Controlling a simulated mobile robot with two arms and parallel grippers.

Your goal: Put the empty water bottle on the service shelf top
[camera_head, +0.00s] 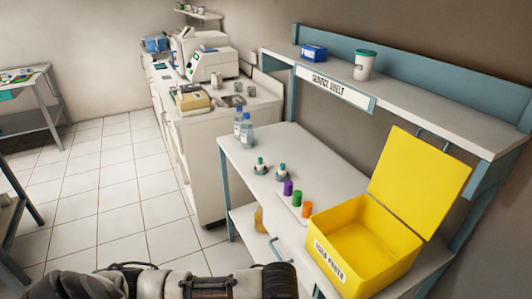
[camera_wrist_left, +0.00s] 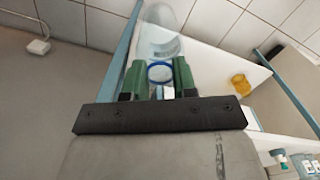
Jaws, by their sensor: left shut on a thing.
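My left gripper (camera_wrist_left: 158,72) shows in the left wrist view, its green fingers shut on a clear, empty-looking bottle (camera_wrist_left: 160,35). A blue ring or cap of the bottle sits between the fingers, and its clear body extends beyond them. In the head view an arm of mine crosses the bottom edge from the left; its fingers and the held bottle cannot be made out there. The service shelf top (camera_head: 418,111) is the long upper board at the right, with a "SERVICE SHELF" label on its front. My right gripper is not in view.
On the shelf top stand a blue box (camera_head: 314,53) and a white jar with green lid (camera_head: 364,66); the board right of the jar is clear. Below, the bench (camera_head: 300,150) holds bottles (camera_head: 247,136), small coloured containers and an open yellow bin (camera_head: 395,240).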

